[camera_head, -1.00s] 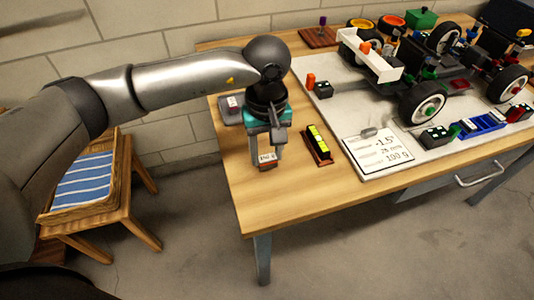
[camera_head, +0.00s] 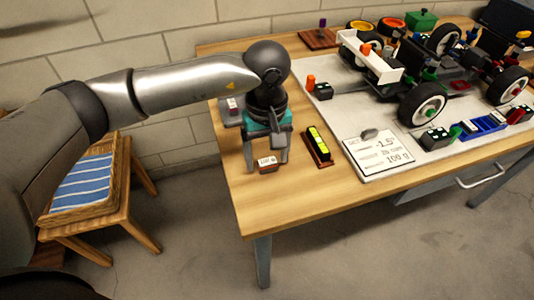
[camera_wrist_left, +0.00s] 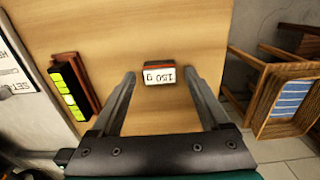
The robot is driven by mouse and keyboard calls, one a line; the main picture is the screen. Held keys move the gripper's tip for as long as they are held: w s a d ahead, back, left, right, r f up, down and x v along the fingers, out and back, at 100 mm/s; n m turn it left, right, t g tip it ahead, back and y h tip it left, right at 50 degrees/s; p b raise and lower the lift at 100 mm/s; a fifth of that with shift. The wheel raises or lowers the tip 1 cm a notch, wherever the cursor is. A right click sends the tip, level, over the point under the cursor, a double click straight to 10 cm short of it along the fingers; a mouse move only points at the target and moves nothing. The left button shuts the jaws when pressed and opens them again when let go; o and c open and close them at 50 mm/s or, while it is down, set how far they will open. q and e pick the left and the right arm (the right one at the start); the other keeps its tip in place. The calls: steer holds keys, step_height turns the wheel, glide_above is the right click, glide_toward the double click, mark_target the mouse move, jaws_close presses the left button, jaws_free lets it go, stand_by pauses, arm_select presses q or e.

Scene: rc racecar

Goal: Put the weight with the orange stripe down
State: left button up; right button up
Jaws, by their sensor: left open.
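The small weight (camera_head: 267,165) stands on the bare wooden table near its left front corner. It has a white label and an orange-red band. In the left wrist view the weight (camera_wrist_left: 160,74) shows its label, "150 g", upside down. My left gripper (camera_head: 266,155) is open, with one finger on each side of the weight and gaps between. In the left wrist view the open fingers (camera_wrist_left: 160,80) also stand apart from it. My right gripper is in neither view.
A dark tray with yellow-green blocks (camera_head: 319,144) lies right of the weight. A white board (camera_head: 365,180) with a printed card (camera_head: 380,154) and the racecar (camera_head: 440,75) fills the table's right side. A grey pad (camera_head: 229,115) lies behind the gripper. A stool (camera_head: 95,225) stands left, off the table.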

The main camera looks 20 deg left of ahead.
mark_target(267, 160)
arm_select(q)
step_height(267, 160, up, 12)
steer(key=p, duration=0.3)
steer(key=shift+r, duration=0.15)
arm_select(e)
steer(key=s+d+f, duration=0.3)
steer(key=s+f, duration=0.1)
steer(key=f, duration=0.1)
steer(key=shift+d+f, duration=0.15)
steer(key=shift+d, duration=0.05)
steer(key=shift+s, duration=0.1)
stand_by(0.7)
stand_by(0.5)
